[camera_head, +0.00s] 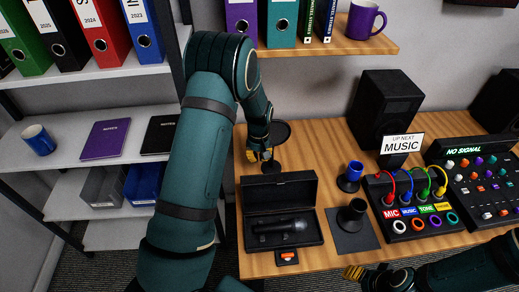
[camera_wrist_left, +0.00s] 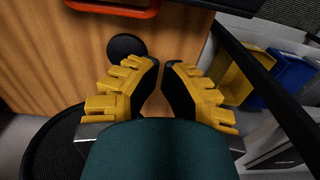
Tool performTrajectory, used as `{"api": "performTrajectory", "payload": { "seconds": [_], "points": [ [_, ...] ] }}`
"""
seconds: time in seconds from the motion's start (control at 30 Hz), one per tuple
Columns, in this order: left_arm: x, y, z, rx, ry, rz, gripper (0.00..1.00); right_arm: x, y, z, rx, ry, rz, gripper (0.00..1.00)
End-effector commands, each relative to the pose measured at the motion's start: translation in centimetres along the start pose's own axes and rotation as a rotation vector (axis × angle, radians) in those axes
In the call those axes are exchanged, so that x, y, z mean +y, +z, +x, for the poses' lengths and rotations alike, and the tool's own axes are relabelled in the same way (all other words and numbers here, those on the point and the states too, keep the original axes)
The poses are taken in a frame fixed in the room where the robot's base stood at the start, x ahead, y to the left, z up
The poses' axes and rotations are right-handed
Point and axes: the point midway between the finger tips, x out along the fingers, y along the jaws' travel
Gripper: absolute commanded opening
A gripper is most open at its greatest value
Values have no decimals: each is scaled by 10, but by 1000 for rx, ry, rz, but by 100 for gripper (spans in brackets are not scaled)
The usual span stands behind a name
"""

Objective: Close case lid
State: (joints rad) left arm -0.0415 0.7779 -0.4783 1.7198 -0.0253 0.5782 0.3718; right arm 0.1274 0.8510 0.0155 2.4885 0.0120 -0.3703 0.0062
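The black case (camera_head: 319,226) lies near the front of the wooden table, with its lid (camera_head: 281,190) standing up at the back. A dark microphone (camera_head: 281,226) lies inside it. An orange-marked tab (camera_head: 287,256) is at the case's front. My left gripper (camera_head: 259,155) is behind the lid and appears apart from it. In the left wrist view its yellow fingers (camera_wrist_left: 162,64) nearly meet, with a narrow gap and nothing seen between them. My right gripper (camera_head: 354,272) is at the table's front edge, right of the case, and only partly visible.
A black stand (camera_head: 352,215) on a dark mat and a blue cup-like piece (camera_head: 354,171) are right of the case. A mixer (camera_head: 407,203) with coloured cables, a control panel (camera_head: 480,180) and a speaker (camera_head: 386,108) fill the right. Shelves (camera_head: 85,135) stand left.

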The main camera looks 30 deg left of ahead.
Motion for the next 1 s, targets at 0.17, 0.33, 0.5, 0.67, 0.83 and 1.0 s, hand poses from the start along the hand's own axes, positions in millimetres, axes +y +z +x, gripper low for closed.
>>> {"api": "performTrajectory", "payload": {
  "seconds": [0.17,0.33,0.5,0.67,0.83,1.0],
  "points": [
    [0,0,37,-1,0,-2,0,2,2,4,-5,0,-1,57],
    [1,20,30,0,2,1,0,1,1,2,-3,-1,-1,57],
    [1,34,26,1,1,0,0,0,1,1,-2,0,-1,57],
    [0,38,25,1,1,0,0,0,1,1,-1,0,0,57],
    [0,38,25,1,1,0,0,0,1,1,-1,0,0,57],
    [1,37,25,3,1,0,0,0,1,1,-1,0,0,57]
  ]
}}
